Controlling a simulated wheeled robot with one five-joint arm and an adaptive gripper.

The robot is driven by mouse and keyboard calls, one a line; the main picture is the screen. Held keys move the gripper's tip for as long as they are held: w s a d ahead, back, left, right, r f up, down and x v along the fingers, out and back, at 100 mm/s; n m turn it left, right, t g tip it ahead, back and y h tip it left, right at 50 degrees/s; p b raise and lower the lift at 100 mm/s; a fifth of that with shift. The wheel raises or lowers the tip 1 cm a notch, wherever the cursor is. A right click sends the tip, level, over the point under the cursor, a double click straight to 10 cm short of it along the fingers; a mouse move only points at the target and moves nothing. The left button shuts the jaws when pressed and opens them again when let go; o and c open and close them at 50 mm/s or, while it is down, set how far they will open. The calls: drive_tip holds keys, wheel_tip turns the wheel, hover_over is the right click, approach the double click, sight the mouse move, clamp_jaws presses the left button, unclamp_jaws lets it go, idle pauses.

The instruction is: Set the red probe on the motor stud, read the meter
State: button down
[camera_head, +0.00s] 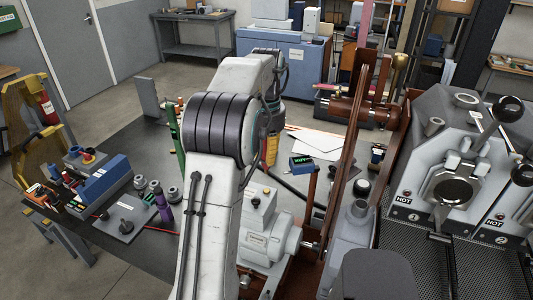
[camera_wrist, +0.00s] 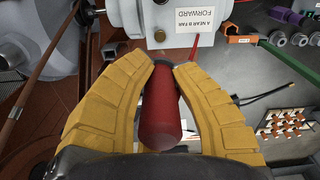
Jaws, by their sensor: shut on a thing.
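My gripper (camera_wrist: 162,72) has its yellow fingers closed on both sides of the red probe (camera_wrist: 160,112), a thick red cylinder. In the head view my gripper (camera_head: 268,138) hangs beyond my white arm, above and behind the motor. The grey motor (camera_head: 262,238) has a box on top; its labelled face (camera_wrist: 190,18) shows beyond the fingertips in the wrist view, with a small round metal fitting (camera_wrist: 160,36). I cannot tell if this is the stud. The probe's tip is hidden, so contact cannot be told. The meter (camera_head: 301,163) with a green display stands to the right of my gripper.
Grey roasters marked HOT (camera_head: 455,190) stand at right. A rust-brown frame (camera_head: 345,130) rises near the motor. A blue block (camera_head: 104,178) and loose parts crowd the left bench. White sheets (camera_head: 312,143) lie behind the meter. A dark cable runs near the motor.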

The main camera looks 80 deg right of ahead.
sight(267, 173)
drive_tip(key=shift+f+b, duration=1.85)
drive_tip(key=shift+f, duration=0.85)
drive_tip(key=shift+p, duration=0.4)
drive_tip(key=shift+f+b, duration=0.35)
drive_tip(key=shift+f, duration=0.25)
drive_tip(key=shift+r, duration=0.25)
wheel_tip(267, 173, up, 4)
drive_tip(key=p, duration=0.4)
drive_tip(key=shift+r+p, duration=0.25)
drive_tip(key=shift+p, duration=0.15)
drive_tip(key=shift+r+p, duration=0.55)
drive_tip(key=shift+r, duration=0.55)
